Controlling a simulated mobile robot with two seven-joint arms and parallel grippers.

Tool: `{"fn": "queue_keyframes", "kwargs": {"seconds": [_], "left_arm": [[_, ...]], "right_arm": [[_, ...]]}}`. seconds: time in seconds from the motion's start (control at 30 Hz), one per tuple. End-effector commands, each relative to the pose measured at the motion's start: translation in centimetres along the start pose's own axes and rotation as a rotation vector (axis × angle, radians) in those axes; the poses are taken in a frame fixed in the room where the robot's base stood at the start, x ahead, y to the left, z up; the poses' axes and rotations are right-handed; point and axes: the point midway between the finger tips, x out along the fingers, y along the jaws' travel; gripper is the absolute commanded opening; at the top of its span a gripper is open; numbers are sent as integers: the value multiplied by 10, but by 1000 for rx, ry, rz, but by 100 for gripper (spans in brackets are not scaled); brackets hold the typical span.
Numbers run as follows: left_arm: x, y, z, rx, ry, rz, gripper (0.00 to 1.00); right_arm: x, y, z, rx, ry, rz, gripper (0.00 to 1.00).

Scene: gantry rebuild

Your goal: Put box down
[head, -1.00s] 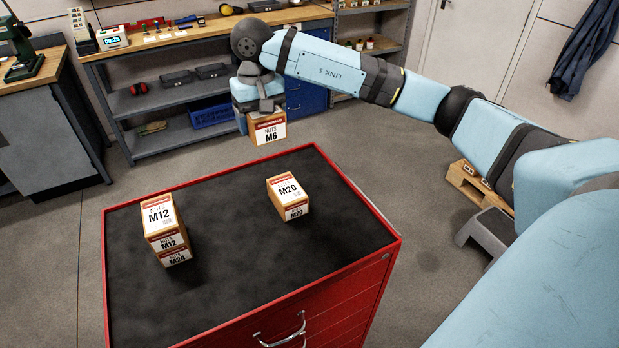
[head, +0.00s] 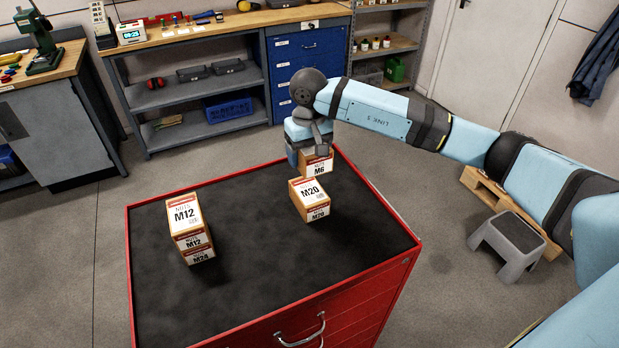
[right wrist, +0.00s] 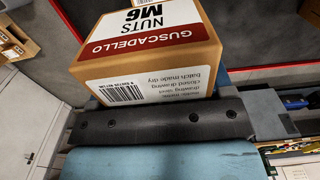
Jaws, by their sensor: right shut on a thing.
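The M6 nuts box (head: 316,168) is held by my right gripper (head: 309,150) at the far edge of the red cabinet's dark top (head: 260,215), just behind the M20 box. In the right wrist view the M6 box (right wrist: 150,40) fills the upper middle, its label showing; the fingers are mostly hidden behind it. I cannot tell whether it touches the top. The M20 box (head: 309,195) stands on the right half of the top. An M12 box (head: 185,215) sits on an M24 box (head: 201,257) at the left. My left gripper is not in view.
A workbench with shelves (head: 190,100) and blue drawers (head: 305,60) stands behind the cabinet. A grey step stool (head: 508,245) and a wooden pallet (head: 490,190) are on the floor at right. The middle and front right of the cabinet top are clear.

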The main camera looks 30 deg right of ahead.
Motion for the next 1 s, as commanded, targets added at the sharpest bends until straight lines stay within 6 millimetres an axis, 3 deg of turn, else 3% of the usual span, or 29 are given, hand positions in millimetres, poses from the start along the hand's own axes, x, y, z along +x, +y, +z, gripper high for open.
{"fn": "queue_keyframes", "kwargs": {"seconds": [0.2,0.47,0.67,1.0], "left_arm": [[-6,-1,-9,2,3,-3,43],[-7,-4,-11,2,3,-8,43],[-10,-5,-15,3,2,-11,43],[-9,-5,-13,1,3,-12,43]], "right_arm": [[40,0,0,1,0,0,35],[58,0,0,1,0,0,35],[87,0,0,2,-1,-1,35],[94,0,-1,1,2,0,35]]}}
